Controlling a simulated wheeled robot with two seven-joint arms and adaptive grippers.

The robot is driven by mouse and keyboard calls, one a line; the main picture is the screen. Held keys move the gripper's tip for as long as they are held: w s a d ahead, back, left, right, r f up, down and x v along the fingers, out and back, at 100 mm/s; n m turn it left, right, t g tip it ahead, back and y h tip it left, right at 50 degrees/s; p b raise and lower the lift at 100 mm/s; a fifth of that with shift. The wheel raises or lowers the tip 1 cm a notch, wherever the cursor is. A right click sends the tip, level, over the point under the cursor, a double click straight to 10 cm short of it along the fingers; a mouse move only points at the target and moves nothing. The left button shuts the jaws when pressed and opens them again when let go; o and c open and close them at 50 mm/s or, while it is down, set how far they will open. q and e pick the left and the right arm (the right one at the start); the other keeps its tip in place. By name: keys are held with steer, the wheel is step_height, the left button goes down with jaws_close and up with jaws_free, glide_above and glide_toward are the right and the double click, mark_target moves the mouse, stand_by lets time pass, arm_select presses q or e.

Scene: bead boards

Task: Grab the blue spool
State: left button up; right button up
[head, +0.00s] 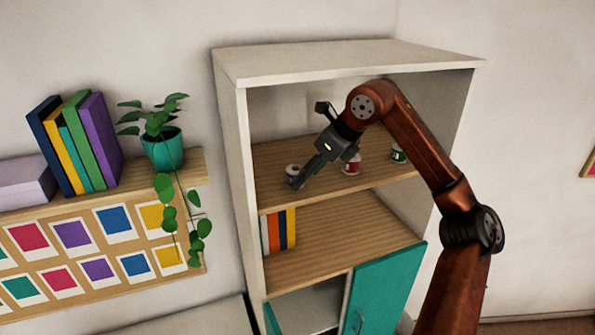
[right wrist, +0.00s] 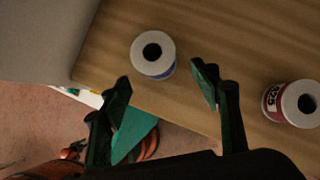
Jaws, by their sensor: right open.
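The blue spool (head: 292,170) stands upright at the left end of the upper wooden shelf (head: 275,148). In the right wrist view the blue spool (right wrist: 153,55) shows its white top with a dark hole and a thin blue band. My right gripper (head: 312,180) reaches into the cabinet and partly covers the spool in the head view. In the right wrist view my right gripper (right wrist: 160,95) is open, and its fingers are apart. The spool lies beyond the fingertips, between their directions, with nothing held. My left gripper is out of view.
A red spool (head: 351,164) stands right of the gripper, also in the right wrist view (right wrist: 291,104). A green spool (head: 398,153) is farther right. The cabinet's left wall (head: 233,150) is close to the blue spool. Books (head: 278,231) fill part of the shelf below.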

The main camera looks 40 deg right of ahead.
mark_target(295, 172)
steer(key=w, duration=0.1)
steer(key=w+p, duration=0.1)
steer(key=w+a, duration=0.1)
steer(key=w, duration=0.1)
steer(key=shift+f+p, duration=0.3)
steer(key=shift+f, duration=0.2)
steer(key=shift+s, duration=0.3)
steer(key=shift+c, duration=0.2)
steer(key=shift+w, duration=0.2)
steer(key=c, duration=0.3)
steer(key=shift+s, duration=0.15)
steer(key=c, duration=0.9)
